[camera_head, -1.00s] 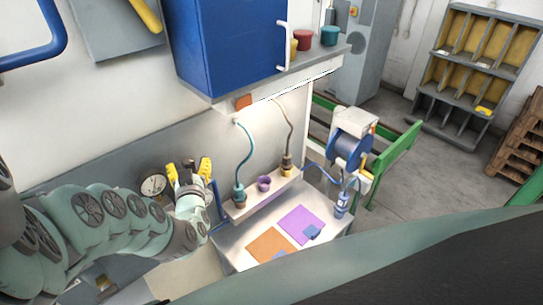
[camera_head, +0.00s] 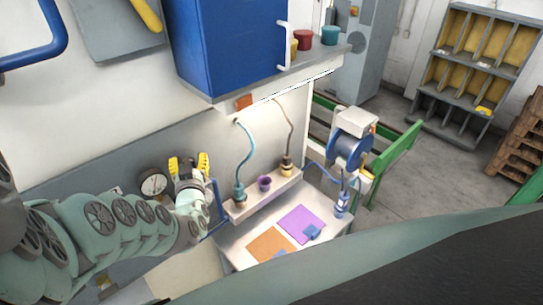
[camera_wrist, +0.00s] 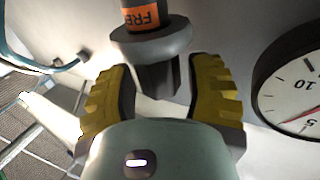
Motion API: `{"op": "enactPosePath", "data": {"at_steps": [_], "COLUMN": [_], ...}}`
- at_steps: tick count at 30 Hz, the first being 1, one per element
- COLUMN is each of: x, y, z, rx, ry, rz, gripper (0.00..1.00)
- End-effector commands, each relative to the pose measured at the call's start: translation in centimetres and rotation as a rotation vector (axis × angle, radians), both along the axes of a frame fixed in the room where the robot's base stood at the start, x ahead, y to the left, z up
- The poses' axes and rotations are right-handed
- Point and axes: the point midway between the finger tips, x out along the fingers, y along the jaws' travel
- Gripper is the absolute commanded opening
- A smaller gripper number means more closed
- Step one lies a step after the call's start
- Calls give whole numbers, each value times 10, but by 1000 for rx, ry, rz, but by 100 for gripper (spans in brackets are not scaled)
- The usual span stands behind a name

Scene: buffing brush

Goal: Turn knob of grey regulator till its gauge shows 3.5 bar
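In the wrist view, a grey disc-shaped collar (camera_wrist: 152,46) with a dark angular block (camera_wrist: 160,82) below it, which looks like the regulator's knob, lies between and beyond my fingertips. A dark body with an orange label (camera_wrist: 146,16) reading "FRE" is above it, cut off. My gripper (camera_wrist: 163,75) is open, its yellow fingers on either side of the block with gaps visible. The round gauge (camera_wrist: 297,90) is at right, partly cut off; 10 and 5 and part of a red needle show, but the full reading does not. In the head view, the gauge (camera_head: 153,184) stands left of my gripper (camera_head: 188,163).
A bench (camera_head: 230,246) with orange and purple sheets is right of my arm. Hoses (camera_head: 246,155) run down to fittings on a narrow ledge (camera_head: 268,196). A blue cabinet (camera_head: 230,50) hangs above. A blue hose (camera_wrist: 40,66) is at left in the wrist view.

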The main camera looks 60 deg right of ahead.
Motion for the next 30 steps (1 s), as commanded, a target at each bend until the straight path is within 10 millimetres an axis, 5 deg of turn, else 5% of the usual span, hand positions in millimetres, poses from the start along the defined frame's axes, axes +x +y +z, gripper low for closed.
{"op": "enactPosePath", "data": {"at_steps": [14,30], "x": [0,1], "y": [0,-1], "z": [0,-3], "rx": [0,2], "ry": [0,-1], "rz": [0,-127], "gripper": [1,0]}}
